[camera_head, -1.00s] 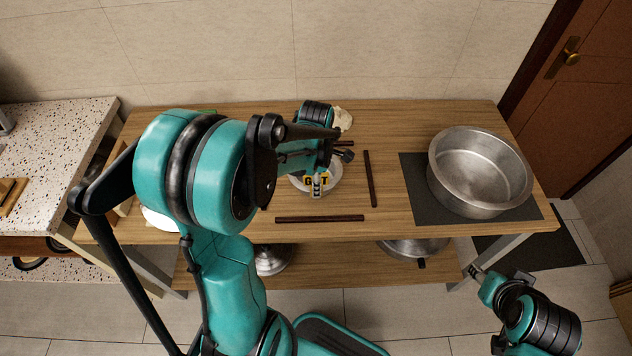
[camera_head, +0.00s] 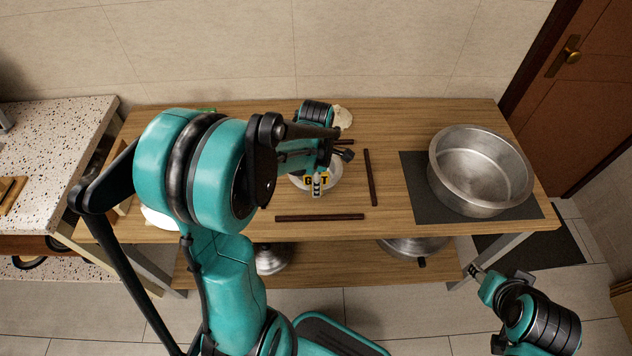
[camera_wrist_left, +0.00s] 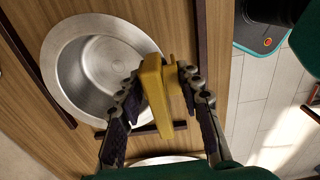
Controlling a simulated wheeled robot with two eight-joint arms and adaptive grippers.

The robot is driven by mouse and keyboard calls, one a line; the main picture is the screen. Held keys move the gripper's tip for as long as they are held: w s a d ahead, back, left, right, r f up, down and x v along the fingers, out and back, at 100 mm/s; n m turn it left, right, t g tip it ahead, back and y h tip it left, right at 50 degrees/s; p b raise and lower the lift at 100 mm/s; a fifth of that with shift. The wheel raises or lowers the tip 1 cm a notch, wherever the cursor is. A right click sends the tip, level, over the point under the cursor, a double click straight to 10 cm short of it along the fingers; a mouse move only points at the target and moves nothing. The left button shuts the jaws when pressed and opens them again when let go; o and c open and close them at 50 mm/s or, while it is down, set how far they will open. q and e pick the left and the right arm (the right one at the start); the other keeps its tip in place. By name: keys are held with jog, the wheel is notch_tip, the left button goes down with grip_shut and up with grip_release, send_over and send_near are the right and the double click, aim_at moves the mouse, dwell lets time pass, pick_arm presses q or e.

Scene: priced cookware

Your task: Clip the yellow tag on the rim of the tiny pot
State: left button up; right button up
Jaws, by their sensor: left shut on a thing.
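The tiny pot (camera_head: 337,177), a small round silver one, sits on the wooden table inside dark strips, partly hidden by my left arm. In the left wrist view the pot (camera_wrist_left: 88,68) lies at upper left with its inside showing. My left gripper (camera_head: 317,184) is over the pot's near side. In the wrist view its fingers (camera_wrist_left: 158,95) are shut on the yellow tag (camera_wrist_left: 152,85). The tag overlaps the pot's right rim there; I cannot tell whether it grips the rim. My right gripper (camera_head: 474,270) is low at the right, off the table, its jaws too small to judge.
A large silver pot (camera_head: 470,165) stands on a dark mat (camera_head: 420,205) at the table's right. Dark strips (camera_head: 320,218) lie around the tiny pot. More cookware is on the lower shelf (camera_head: 335,268). A speckled counter (camera_head: 50,140) is at the left.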

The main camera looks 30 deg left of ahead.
pick_arm(q)
jog(key=shift+f, duration=0.25)
dwell(0.3)
jog(key=shift+f+b, duration=0.6)
jog(key=shift+b, duration=0.1)
jog(key=o, duration=1.7)
notch_tip(320, 180, up, 12)
jog(key=shift+r, duration=0.1)
dwell(0.5)
